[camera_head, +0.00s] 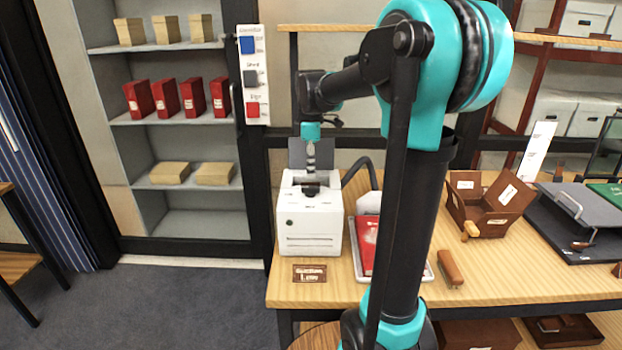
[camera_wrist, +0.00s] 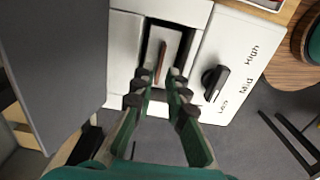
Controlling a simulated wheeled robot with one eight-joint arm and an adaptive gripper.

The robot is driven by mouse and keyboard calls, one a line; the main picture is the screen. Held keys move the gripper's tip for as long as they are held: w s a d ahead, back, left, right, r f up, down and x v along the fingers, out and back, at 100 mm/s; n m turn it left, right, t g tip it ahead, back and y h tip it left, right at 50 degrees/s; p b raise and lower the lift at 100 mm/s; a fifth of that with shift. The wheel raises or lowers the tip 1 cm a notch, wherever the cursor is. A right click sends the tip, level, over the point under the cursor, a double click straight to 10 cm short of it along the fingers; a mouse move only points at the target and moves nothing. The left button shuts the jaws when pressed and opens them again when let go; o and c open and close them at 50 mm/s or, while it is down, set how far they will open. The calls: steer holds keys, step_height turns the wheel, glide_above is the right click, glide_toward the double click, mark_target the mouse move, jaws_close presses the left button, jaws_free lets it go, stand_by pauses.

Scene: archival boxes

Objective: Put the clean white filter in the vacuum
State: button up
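The vacuum (camera_head: 312,225) is a white box-shaped machine at the left end of the table, with its grey lid (camera_head: 322,153) raised. In the wrist view, the vacuum (camera_wrist: 205,45) has a dark-edged slot in its top. A pale grey-white panel (camera_wrist: 173,43) with a thin brown tab sits in the slot; I cannot tell whether it is the clean filter. My gripper (camera_wrist: 158,77) is open above the slot, with the tab just ahead of and between its fingertips. A white item (camera_head: 368,203) lies right of the vacuum, partly hidden; I cannot tell what it is.
A black knob (camera_wrist: 213,83) marked High, Mid and Low is on the machine. A dark hose (camera_head: 362,168) curves off it. A red book (camera_head: 366,245) lies on a tray. A small brown sign (camera_head: 310,273) is in front.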

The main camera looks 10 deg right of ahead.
step_height(320, 180, up, 8)
stand_by(1.5)
